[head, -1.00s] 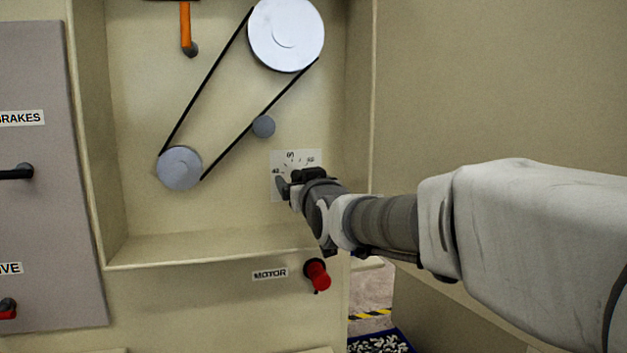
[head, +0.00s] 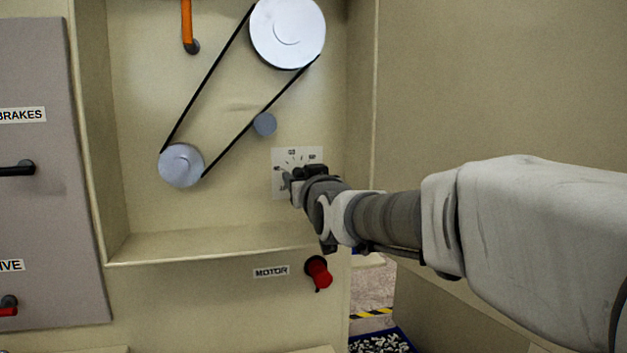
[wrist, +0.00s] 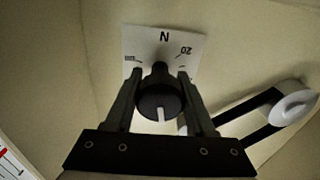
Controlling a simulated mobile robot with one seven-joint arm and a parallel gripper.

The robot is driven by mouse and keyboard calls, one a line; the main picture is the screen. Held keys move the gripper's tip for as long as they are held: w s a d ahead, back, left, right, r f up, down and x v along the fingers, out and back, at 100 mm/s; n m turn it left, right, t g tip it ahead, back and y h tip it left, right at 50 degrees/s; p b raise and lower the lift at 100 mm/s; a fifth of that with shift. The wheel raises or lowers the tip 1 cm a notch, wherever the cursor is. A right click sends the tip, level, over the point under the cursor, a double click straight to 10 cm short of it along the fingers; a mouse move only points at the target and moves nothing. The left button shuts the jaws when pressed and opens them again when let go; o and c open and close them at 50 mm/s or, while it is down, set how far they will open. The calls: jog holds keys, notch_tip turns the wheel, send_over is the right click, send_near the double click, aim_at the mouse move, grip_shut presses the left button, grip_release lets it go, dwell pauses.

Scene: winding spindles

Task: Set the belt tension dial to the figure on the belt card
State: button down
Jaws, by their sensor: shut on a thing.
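The belt tension dial's white scale plate (head: 284,156) is on the back panel of the recess, low on the right. My gripper (wrist: 158,84) is shut on the dark round dial knob (wrist: 160,103), one finger on each side. In the wrist view the knob's white pointer line points toward the bottom of the picture. Part of the scale plate (wrist: 165,38) shows there with an N and a 20, upside down or tilted. In the head view my gripper hides the knob. No belt card can be made out.
A black belt (head: 212,80) runs around a large pulley (head: 287,32) and a small pulley (head: 181,165), past a grey roller (head: 264,124). An orange handle (head: 187,22) hangs above. A red motor knob (head: 319,272) is below. A grey panel (head: 55,230) stands at left.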

jog(key=m+b, duration=0.1)
jog(key=b, duration=0.1)
jog(key=m+b, duration=0.2)
jog(key=shift+f+m, duration=0.25)
jog(key=shift+m, duration=0.05)
jog(key=m+b, duration=0.3)
jog(key=m, duration=0.1)
jog(key=shift+r+m+b, duration=0.1)
jog(key=shift+m+b, duration=0.2)
jog(key=shift+b, duration=0.1)
jog(key=m+b, duration=0.2)
jog(key=m, duration=0.7)
jog(key=shift+r, duration=0.15)
jog(key=shift+c, duration=1.3)
grip_release()
